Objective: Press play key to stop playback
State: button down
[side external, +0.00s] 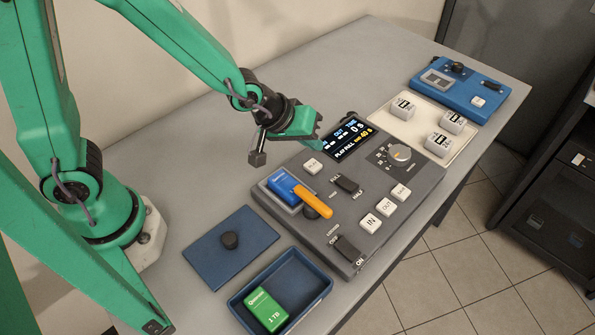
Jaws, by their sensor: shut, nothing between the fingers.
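The white play key (312,166) sits at the upper left of the dark grey control deck (357,210), just below the display. My gripper (321,146) is shut and empty. In the picture it is just above the play key, near the left edge of the display; whether it touches anything cannot be told. The black display (352,138) is lit, with blue, white and yellow text that includes "PLAY" and "0 s". Its left edge is close to my fingers.
The deck also bears a blue cartridge (282,184) with an orange lever (313,202), a knob (400,153), switches and white keys. A blue lid (205,250) and a blue tray (318,284) with a green block (266,309) lie nearer. Beyond are a cream tray (465,136) and blue box (490,104).

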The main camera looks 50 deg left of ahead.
aim_at(310, 166)
jog(key=shift+f, duration=1.55)
jog(key=shift+f, duration=0.85)
dwell(2.1)
jog(key=shift+r, duration=0.85)
jog(key=shift+r, duration=0.1)
jog(key=shift+r, duration=2.4)
jog(key=shift+a, duration=0.1)
